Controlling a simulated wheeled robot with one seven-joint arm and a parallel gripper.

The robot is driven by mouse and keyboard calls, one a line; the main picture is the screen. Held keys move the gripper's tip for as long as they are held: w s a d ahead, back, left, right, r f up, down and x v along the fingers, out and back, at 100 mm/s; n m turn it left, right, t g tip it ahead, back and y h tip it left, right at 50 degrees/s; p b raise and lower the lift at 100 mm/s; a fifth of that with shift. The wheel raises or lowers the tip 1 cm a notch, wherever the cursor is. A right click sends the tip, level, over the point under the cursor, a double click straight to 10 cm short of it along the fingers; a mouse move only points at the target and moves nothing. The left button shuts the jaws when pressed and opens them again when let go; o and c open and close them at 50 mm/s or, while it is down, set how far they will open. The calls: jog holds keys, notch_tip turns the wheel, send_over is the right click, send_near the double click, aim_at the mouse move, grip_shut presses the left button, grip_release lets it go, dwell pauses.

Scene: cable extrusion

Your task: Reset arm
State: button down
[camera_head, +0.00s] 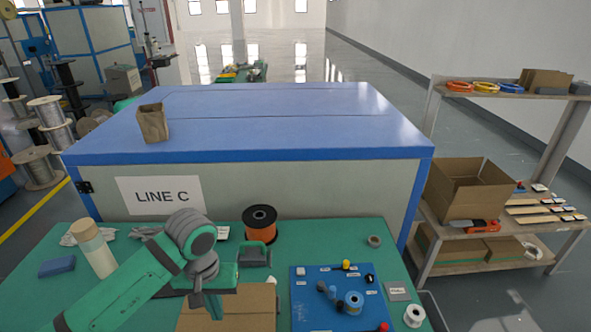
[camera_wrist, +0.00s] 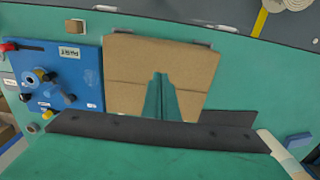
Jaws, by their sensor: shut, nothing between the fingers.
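My green arm (camera_head: 130,285) reaches from the lower left over the green table. My gripper (camera_head: 212,306) points down above a flat brown cardboard piece (camera_head: 255,305) near the table's front. In the wrist view, my gripper's fingers (camera_wrist: 161,84) are together with nothing between them, in front of the cardboard (camera_wrist: 130,58). Whether the fingertips touch the cardboard cannot be told.
A blue board (camera_head: 315,310) with small parts lies to the right. An orange spool (camera_head: 260,222) stands behind. A cream bottle (camera_head: 93,248) and a blue block (camera_head: 57,266) are left. The LINE C cabinet (camera_head: 300,180) closes off the back.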

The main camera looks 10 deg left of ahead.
jog(key=w+d+r+t+h, duration=0.25)
jog(key=w+d+t, duration=0.25)
jog(key=d, duration=0.7)
jog(key=w+d+r+t+h, duration=0.2)
jog(key=w+d+t+h, duration=0.3)
jog(key=d, duration=0.8)
jog(key=w+d+r+t+h, duration=0.2)
jog(key=w+d+t, duration=0.3)
jog(key=d, duration=0.7)
jog(key=s+a+f+n+t+y, duration=0.1)
jog(key=s+a+f+n+y, duration=0.2)
jog(key=s+f, duration=0.6)
jog(key=s+a+f+n+t+y, duration=0.1)
jog(key=s+f+n+y, duration=0.1)
jog(key=s+f+y, duration=0.55)
jog(key=s+a+m, duration=0.3)
jog(key=s, duration=0.9)
jog(key=s+a+f+m+g+h, duration=0.1)
jog(key=s+a+m, duration=0.2)
jog(key=s, duration=0.9)
jog(key=shift+s+a+m+g, duration=0.25)
jog(key=shift+a+m+g, duration=0.1)
jog(key=shift+m, duration=0.45)
